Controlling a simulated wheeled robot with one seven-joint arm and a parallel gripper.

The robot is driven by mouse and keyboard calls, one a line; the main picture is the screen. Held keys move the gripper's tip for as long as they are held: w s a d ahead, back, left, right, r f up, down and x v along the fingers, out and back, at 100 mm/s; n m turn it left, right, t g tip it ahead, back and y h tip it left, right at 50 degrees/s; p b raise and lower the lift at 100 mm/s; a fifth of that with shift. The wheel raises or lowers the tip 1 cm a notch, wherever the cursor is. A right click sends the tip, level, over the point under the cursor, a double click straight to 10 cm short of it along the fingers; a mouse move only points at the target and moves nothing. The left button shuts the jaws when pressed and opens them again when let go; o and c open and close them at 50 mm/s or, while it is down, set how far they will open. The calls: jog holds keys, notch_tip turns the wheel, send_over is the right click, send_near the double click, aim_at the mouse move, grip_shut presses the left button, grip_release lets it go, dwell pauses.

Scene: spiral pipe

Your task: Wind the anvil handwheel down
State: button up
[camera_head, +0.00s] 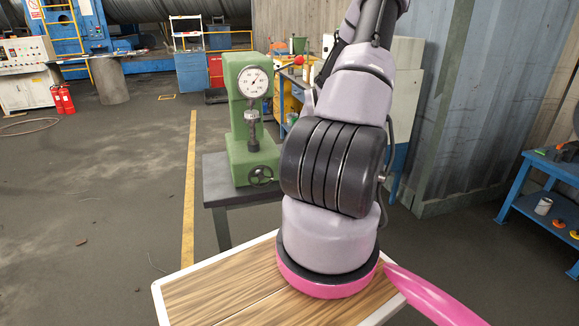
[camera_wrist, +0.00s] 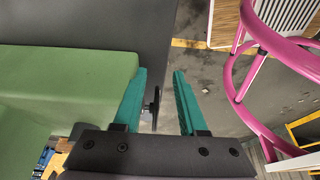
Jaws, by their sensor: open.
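The green tester (camera_head: 241,105) stands on a grey bench with a round white dial (camera_head: 252,82) on its front. The anvil handwheel (camera_head: 261,175) is a small dark wheel low on the front of the tester. In the wrist view, the dark handwheel (camera_wrist: 154,106) shows nearly edge-on between the teal fingers, closer to the left one. My gripper (camera_wrist: 158,85) is open, with a gap around the wheel; contact cannot be told. The green tester body (camera_wrist: 60,85) fills the left of the wrist view. My gripper is hidden behind my arm in the head view.
The grey bench (camera_head: 213,166) carries the tester. A red-tipped lever (camera_head: 298,60) sticks out at the tester's upper right. A blue workbench (camera_head: 545,195) stands at the right by a corrugated wall. Open floor (camera_head: 110,200) lies to the left.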

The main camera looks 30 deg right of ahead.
jog(key=s+a+r+m+h, duration=0.15)
jog(key=a+r+m, duration=0.3)
jog(key=r, duration=0.65)
jog(key=a+r+m+h, duration=0.25)
jog(key=a+r, duration=0.25)
jog(key=r, duration=0.5)
jog(key=s+a+r+m+t+y, duration=0.1)
jog(key=s+a+r+m+t, duration=0.1)
jog(key=s+a+r+m, duration=0.45)
jog(key=s+a+r+m+t, duration=0.25)
jog(key=a+r, duration=0.25)
jog(key=r, duration=0.4)
jog(key=n+g+h, duration=0.5)
jog(key=n+g, duration=0.2)
jog(key=n, duration=0.9)
send_over(259, 166)
jog(key=w+a, duration=0.2)
jog(key=a, duration=0.2)
notch_tip(259, 166, down, 26)
jog(key=x, duration=1)
jog(key=shift+s+d, duration=0.2)
jog(key=shift+d, duration=0.15)
grip_shut()
